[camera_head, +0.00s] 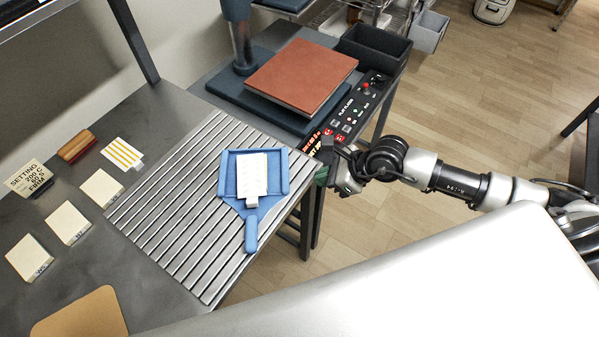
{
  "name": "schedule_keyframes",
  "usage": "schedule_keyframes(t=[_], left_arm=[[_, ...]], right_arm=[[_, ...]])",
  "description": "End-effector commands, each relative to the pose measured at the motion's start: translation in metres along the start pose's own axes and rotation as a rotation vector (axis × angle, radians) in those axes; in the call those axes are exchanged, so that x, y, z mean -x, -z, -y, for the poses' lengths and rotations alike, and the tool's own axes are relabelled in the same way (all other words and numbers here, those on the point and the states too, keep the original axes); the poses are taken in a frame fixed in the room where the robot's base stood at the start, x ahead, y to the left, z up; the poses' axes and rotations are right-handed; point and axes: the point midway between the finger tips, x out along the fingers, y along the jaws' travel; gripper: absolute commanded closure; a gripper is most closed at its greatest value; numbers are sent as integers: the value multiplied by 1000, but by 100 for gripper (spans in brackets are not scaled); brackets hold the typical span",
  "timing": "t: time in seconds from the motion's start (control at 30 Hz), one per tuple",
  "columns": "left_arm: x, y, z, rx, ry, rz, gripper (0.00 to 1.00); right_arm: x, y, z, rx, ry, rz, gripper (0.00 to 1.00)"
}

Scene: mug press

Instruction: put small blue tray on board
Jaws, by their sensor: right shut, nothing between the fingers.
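The small blue tray (227,187) has a raised rim and a handle pointing to the bottom of the picture. My left gripper is out of view.
Several cream blocks (68,223), a striped card (122,154), a brown brush-like block (76,147) and a sign (30,178) stand left. A tan board (80,316) lies bottom left. Behind are a press with a red-brown plate (302,75), a control panel (352,112) and a dark bin (374,48).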

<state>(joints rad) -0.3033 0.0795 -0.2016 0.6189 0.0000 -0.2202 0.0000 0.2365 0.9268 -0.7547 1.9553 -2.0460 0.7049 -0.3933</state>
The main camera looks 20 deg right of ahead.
Motion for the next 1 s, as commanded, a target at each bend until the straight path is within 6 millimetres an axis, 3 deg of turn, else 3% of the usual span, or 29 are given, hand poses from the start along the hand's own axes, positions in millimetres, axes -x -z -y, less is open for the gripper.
schedule_keyframes(t=[0.1,0.3,0.87,1.0], left_arm=[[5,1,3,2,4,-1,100],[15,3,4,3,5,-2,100],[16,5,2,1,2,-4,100],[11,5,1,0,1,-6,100]], right_arm=[[-24,-2,0,-3,-1,3,100],[-44,-23,0,-2,-1,4,100],[-54,-30,0,-2,-1,3,100],[-71,-46,0,-2,-1,8,100]])
